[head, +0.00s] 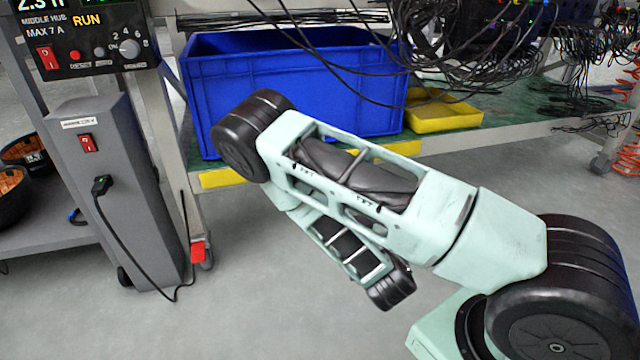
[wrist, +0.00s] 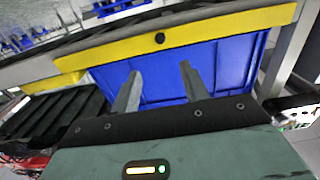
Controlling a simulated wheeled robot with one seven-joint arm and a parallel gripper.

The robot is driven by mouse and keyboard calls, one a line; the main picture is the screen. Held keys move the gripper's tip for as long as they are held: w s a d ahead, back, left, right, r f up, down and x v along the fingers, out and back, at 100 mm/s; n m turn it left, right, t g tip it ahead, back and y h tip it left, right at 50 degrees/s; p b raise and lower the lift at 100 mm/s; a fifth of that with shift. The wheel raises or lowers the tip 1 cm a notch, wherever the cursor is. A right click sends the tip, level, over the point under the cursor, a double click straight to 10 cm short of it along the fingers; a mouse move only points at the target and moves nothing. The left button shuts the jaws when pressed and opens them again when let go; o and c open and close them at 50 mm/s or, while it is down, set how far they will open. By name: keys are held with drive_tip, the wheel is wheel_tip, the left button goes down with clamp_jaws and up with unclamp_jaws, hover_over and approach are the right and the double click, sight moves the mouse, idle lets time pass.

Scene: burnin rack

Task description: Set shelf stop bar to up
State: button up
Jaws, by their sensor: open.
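A yellow bar (wrist: 200,33) with a round black knob (wrist: 159,38) crosses the upper part of the wrist view; it looks like the shelf stop bar. In the head view, yellow stretches (head: 222,178) show along the shelf's front edge below the blue crate, and my arm hides the middle. The bar appears to lie low, along the shelf edge. My gripper (wrist: 160,72) is open and empty in the wrist view. Its two fingers point towards the bar and the blue crate, with the knob between them, apparently without touching. The head view does not show my gripper.
The blue crate (head: 290,65) stands on the green shelf (head: 480,135), beside a yellow tray (head: 440,112). Black cables (head: 490,50) hang above at the right. A grey cabinet (head: 115,190) with a red switch stands left. The floor (head: 250,290) in front is clear.

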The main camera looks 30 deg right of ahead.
drive_tip(key=b+x, duration=0.9)
drive_tip(key=x, duration=0.8)
idle(0.4)
drive_tip(key=shift+w, duration=0.15)
clamp_jaws()
